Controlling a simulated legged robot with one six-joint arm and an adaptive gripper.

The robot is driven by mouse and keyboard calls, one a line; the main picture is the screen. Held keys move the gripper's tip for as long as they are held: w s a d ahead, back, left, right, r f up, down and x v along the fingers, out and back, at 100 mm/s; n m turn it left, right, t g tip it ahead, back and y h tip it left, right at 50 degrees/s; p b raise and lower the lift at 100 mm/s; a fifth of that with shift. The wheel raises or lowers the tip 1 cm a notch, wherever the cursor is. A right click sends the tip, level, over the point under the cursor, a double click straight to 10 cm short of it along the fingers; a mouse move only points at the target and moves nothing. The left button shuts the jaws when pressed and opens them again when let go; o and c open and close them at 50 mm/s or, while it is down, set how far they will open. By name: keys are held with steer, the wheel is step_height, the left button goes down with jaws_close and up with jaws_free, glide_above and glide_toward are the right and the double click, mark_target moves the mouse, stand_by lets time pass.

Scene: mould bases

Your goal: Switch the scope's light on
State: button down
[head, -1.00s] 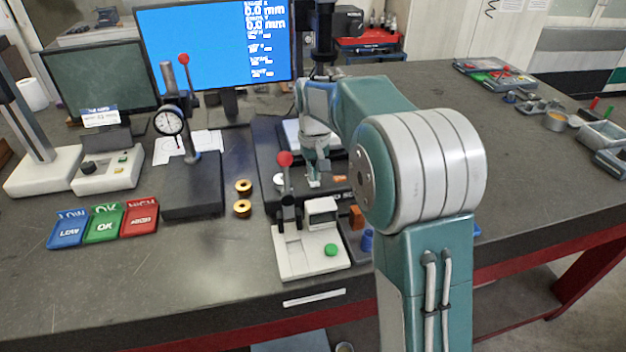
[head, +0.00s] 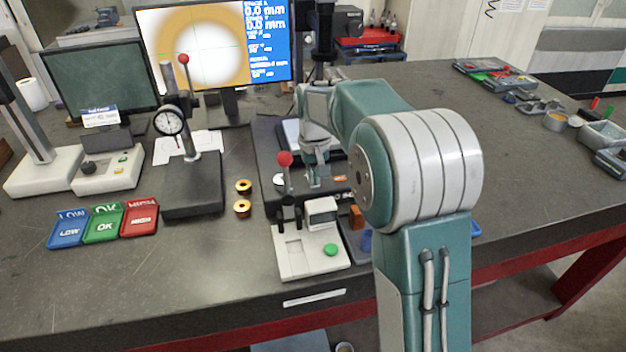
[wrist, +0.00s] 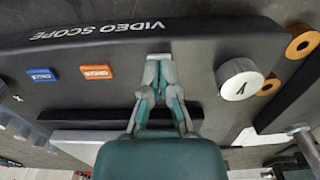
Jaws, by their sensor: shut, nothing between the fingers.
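The video scope (wrist: 100,60) has a dark base with "VIDEO SCOPE" lettering, and my gripper is over it in the wrist view. Its front carries a blue switch (wrist: 41,75), an orange switch (wrist: 97,72) and a white round knob (wrist: 239,79) with a black mark. My gripper (wrist: 158,60) is shut and empty, its fingertips between the orange switch and the knob, near the lettering. I cannot tell whether they touch the base. In the head view my gripper (head: 315,183) is at the scope's front. The monitor (head: 205,45) shows a bright white disc in a tan ring, beside a blue readout panel.
A white fixture (head: 308,255) with a green button and red-knobbed lever stands in front of the scope. Two brass rings (head: 243,208) lie to its left. A dial gauge stand (head: 192,185) and the LOW, OK and HIGH trays (head: 103,227) are further left.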

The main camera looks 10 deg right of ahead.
steer(key=shift+r, duration=3.5)
steer(key=shift+s+r, duration=0.1)
steer(key=s+r+t, duration=0.1)
steer(key=s+r, duration=0.2)
steer(key=s, duration=0.5)
steer(key=s+r+t, duration=0.2)
steer(key=s+r, duration=0.1)
steer(key=s, duration=0.4)
steer(key=s+f+t, duration=0.1)
steer(key=s+f, duration=0.1)
steer(key=s, duration=0.5)
steer(key=s+f+t, duration=0.1)
steer(key=s+f, duration=0.2)
steer(key=s, duration=0.5)
steer(key=shift+f+t, duration=0.25)
steer(key=shift+t, duration=0.05)
